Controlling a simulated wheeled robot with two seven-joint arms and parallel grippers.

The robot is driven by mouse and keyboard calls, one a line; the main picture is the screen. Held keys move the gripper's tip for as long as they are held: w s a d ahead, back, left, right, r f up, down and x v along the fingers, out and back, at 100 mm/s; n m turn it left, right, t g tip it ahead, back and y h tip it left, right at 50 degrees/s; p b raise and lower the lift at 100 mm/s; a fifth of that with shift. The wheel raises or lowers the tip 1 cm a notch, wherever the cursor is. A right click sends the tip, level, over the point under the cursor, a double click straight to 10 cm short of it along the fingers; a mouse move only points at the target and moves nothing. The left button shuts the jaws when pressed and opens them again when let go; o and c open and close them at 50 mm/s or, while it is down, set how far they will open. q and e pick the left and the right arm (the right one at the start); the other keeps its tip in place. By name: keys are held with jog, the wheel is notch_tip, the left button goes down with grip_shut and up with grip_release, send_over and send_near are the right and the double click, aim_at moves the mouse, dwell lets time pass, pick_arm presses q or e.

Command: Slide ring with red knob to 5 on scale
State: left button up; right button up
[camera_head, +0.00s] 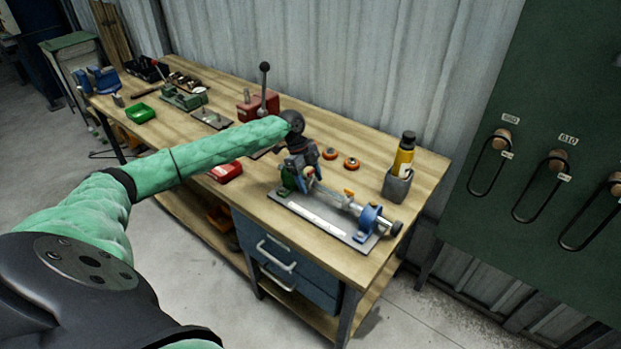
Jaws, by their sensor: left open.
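A slide fixture stands on the workbench, with a grey base plate (358,243), a pale rod (333,197) and a blue end block (370,217). A white scale strip (318,218) lies along the plate's front; its numbers are too small to read. A small orange piece (348,193) sits on the rod near its middle. My left gripper (306,174) is open at the rod's left end, by a green block (288,181). A small reddish spot shows between its fingers; I cannot tell whether it is the ring's red knob. The gripper hides that end of the rod. My right gripper is not in view.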

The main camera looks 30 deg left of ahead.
pick_arm(q)
jog(key=shift+d+f, duration=0.15)
jog(key=shift+f, duration=0.15)
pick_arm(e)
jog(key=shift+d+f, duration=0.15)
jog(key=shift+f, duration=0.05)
pick_arm(q)
grip_shut()
jog(key=shift+d, duration=0.95)
jog(key=shift+c, duration=1.3)
grip_release()
jog(key=shift+o, duration=1.3)
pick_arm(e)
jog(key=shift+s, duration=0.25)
pick_arm(q)
jog(key=shift+r, duration=0.1)
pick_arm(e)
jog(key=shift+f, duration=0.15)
